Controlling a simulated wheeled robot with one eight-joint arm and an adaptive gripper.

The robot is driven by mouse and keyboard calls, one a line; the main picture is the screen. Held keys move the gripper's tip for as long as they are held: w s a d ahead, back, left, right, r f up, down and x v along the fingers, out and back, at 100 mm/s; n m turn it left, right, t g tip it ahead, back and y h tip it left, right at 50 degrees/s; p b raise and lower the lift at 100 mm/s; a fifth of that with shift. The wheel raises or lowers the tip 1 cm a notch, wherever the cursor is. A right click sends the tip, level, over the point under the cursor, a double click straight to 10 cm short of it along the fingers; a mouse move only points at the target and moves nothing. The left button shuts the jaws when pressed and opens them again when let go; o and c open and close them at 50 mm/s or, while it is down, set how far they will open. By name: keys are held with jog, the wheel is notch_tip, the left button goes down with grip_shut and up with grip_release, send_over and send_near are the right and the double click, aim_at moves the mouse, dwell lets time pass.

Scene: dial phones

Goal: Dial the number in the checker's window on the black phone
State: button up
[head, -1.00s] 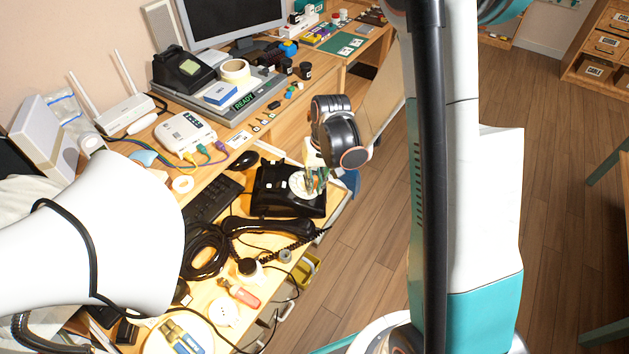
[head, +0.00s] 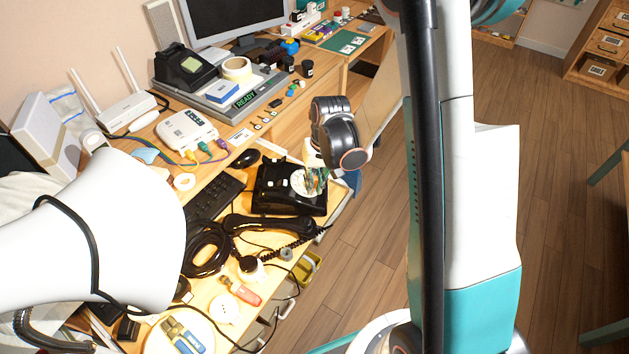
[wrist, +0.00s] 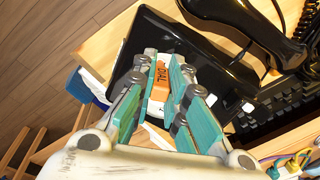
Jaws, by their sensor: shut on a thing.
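The black phone (head: 272,200) sits on the desk near its front edge, with a white round dial (head: 299,184) on top. Its handset (head: 262,224) lies off the phone on the desk. My gripper (head: 316,184) is over the dial. In the wrist view its teal fingers (wrist: 168,95) are closed on an orange piece marked DIAL (wrist: 161,78), just above or at the dial; contact is unclear. The fingers hide most of the dial. The grey checker (head: 222,108) stands farther back; its window (head: 245,100) reads READY in green.
A dark device with a green screen (head: 192,67) stands behind the checker's window. A white box with coloured plugs (head: 186,131) is behind. Open floor lies to the right.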

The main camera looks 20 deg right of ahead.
jog(key=shift+a+r, duration=0.25)
jog(key=shift+a, duration=0.3)
dwell(0.4)
jog(key=shift+w+a+r, duration=0.2)
jog(key=shift+a+r, duration=0.05)
jog(key=shift+a, duration=0.25)
jog(key=shift+w+a, duration=0.1)
jog(key=shift+w+a+r, duration=0.25)
jog(key=shift+w+a, duration=0.1)
jog(key=shift+w, duration=0.05)
